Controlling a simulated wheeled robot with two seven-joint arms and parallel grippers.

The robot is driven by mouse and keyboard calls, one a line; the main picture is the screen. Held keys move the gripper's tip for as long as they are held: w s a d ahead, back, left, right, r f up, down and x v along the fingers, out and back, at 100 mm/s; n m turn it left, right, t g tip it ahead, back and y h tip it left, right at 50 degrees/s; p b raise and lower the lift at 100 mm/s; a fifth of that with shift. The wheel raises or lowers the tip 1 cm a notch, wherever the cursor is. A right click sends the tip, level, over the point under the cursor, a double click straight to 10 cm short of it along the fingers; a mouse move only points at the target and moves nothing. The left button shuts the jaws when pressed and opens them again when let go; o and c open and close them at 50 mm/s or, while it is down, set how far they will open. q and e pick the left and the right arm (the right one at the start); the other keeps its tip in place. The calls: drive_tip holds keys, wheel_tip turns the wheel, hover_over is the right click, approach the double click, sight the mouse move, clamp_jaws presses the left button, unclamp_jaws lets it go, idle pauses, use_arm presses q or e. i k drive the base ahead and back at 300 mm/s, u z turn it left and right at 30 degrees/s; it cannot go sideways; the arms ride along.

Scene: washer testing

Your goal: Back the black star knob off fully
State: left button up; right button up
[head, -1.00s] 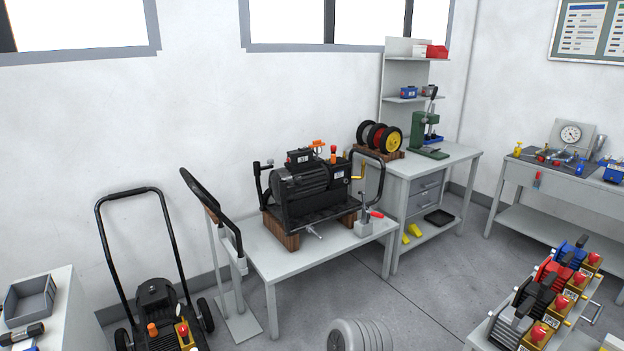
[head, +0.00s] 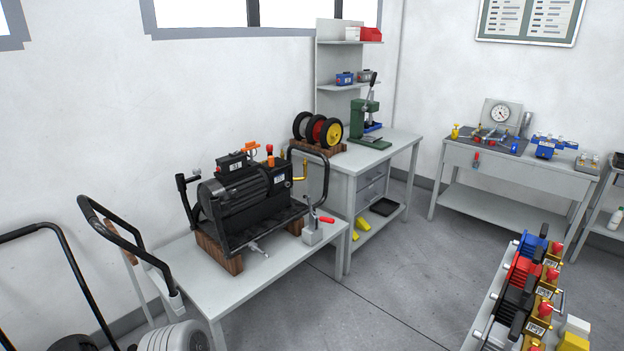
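A black pressure-washer unit (head: 236,195) with a ribbed motor sits on wooden blocks (head: 218,255) on a grey bench (head: 285,262). It has a black tube handle on its right and a short black upright on its left. I cannot pick out a black star knob for certain at this size. A folding black handle (head: 125,235) on a grey stand rises left of the bench. Neither of my grippers shows in the head view.
A drawer bench (head: 362,165) with wheels (head: 318,129) and a green press (head: 368,125) stands behind. A gauge table (head: 490,165) is at the back right. Several colored pump units (head: 525,280) fill a low table at the lower right. Grey floor (head: 400,270) between is clear.

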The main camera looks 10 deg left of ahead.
sight(232, 193)
drive_tip(key=z, duration=0.1)
drive_tip(key=i, duration=1.45)
drive_tip(key=u, duration=0.45)
